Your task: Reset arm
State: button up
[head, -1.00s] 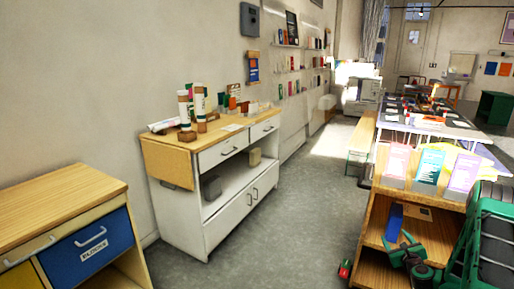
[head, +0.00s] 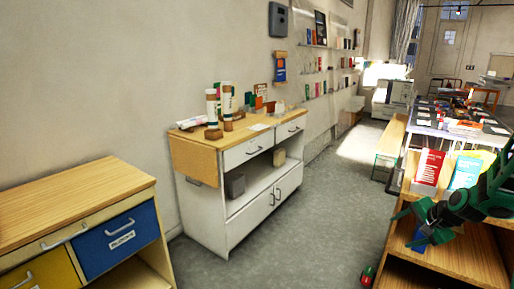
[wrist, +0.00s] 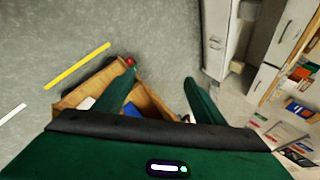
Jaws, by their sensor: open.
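My green gripper (head: 407,229) is at the right of the head view, in front of the wooden shelf unit (head: 455,255). Its two fingers are spread apart with nothing between them. In the wrist view my gripper (wrist: 158,90) also shows two separated green fingers, with the floor and a wooden shelf beyond. My arm is folded at the right edge of the head view, partly cut off by the frame.
A white cabinet (head: 240,205) with bottles (head: 227,103) on top stands along the left wall. A wooden drawer unit (head: 70,195) with a blue drawer (head: 117,240) is nearer left. Grey floor (head: 320,215) lies clear between the cabinet and shelf unit.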

jog(key=s+a+r+n+g, duration=0.2)
jog(key=s+r, duration=0.1)
jog(key=s, duration=0.9)
jog(key=s+a+r+n+g, duration=0.2)
jog(key=s+a+r+g, duration=0.1)
jog(key=s, duration=0.9)
jog(key=s+a+r+n+g+h, duration=0.1)
jog(key=s+a+r+n+g, duration=0.1)
jog(key=s, duration=1)
notch_tip(320, 180, up, 3)
jog(key=shift+s+a+f+n, duration=0.1)
jog(key=shift+s+a+n, duration=0.3)
jog(key=shift+a+n, duration=0.2)
